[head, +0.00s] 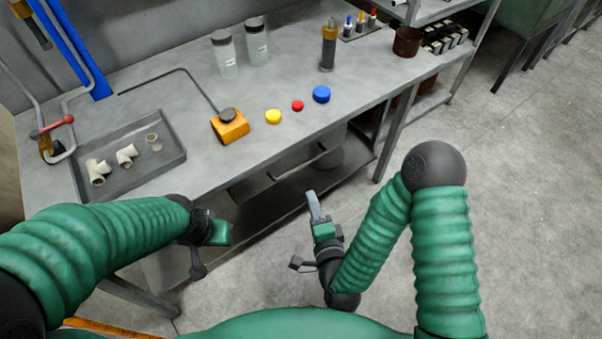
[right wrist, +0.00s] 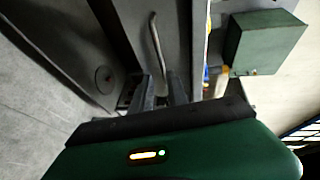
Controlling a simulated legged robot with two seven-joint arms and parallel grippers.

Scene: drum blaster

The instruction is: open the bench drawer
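The bench drawer (head: 262,182) hangs under the front edge of the grey workbench and looks shut. Its bar handle (head: 300,164) runs along the front. My right gripper (head: 313,196) is in front of the drawer, pointing at it, a little apart from the handle. In the right wrist view the two fingers (right wrist: 160,92) are apart with nothing between them, and the handle (right wrist: 157,42) shows just beyond, roughly in line with the gap. My left gripper (head: 218,232) is in front of the bench, left of the drawer; its fingers are not clear.
The bench top (head: 200,110) holds a tray (head: 178,158) of pipe fittings, an orange block (head: 231,130) with a bent rod, coloured caps, and jars (head: 224,58). A lower shelf (head: 340,172) lies under the drawer. Clear floor (head: 530,190) lies to the right.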

